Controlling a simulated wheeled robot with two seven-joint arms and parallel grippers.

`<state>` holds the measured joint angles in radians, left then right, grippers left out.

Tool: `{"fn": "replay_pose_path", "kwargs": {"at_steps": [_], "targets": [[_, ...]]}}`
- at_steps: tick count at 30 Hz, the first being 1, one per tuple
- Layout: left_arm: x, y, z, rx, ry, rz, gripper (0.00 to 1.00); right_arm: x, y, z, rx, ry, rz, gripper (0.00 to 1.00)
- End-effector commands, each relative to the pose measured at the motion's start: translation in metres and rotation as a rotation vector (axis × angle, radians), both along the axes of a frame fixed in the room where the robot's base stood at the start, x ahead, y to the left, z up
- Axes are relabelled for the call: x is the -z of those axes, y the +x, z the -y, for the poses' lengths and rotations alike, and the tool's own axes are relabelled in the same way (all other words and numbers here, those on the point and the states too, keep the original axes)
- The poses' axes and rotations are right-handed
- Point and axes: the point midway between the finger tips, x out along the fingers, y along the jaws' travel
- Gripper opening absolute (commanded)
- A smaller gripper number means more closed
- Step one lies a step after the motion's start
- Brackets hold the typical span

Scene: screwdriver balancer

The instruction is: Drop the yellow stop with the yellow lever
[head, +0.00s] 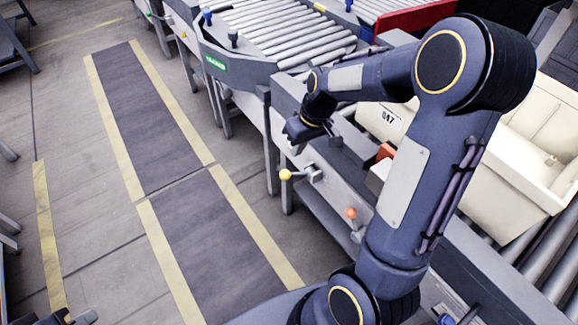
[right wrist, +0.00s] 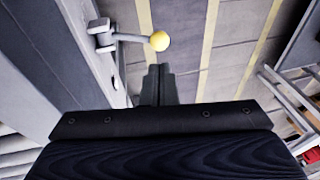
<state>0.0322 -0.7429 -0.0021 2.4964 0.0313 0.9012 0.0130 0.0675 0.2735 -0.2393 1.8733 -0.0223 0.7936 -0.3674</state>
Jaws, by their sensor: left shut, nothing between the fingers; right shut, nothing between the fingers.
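The yellow lever's round knob (head: 285,175) sticks out on a metal arm from the side of the grey conveyor frame, towards the walkway. In the right wrist view the knob (right wrist: 160,41) is just beyond my shut, empty right gripper (right wrist: 157,72), with a small gap apparent. In the head view my right gripper (head: 297,143) is above the knob, beside the frame. I cannot make out the yellow stop. My left gripper (head: 72,319) is only partly in view at the bottom left edge, far from the lever.
An orange-knobbed lever (head: 350,213) is on the same frame, nearer to me. A cream bin labelled 047 (head: 530,150) is on the conveyor behind my right arm. A curved roller conveyor (head: 280,35) lies beyond. The striped walkway (head: 150,120) to the left is clear.

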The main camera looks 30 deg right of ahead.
Motion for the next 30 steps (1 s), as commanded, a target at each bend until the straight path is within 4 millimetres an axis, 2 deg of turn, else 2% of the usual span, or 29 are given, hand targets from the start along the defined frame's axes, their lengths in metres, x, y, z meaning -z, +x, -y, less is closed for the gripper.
{"fn": "replay_pose_path", "kwargs": {"at_steps": [1,6,12,18,30], "targets": [[0.003,0.000,0.000,0.000,0.000,0.000,0.00,0.014,0.001,-0.003,-0.001,0.002,-0.006,0.00],[0.007,0.000,0.000,0.000,0.000,0.000,0.00,0.047,0.008,-0.010,-0.001,0.001,-0.004,0.00],[0.008,0.000,0.000,0.000,0.000,0.000,0.00,0.074,0.013,-0.016,-0.002,0.001,-0.003,0.00],[0.009,0.000,0.000,0.000,0.000,0.000,0.00,0.084,0.015,-0.018,0.000,0.001,0.000,0.00],[0.009,0.000,0.000,0.000,0.000,0.000,0.00,0.084,0.016,-0.019,-0.001,-0.004,0.002,0.00]]}}
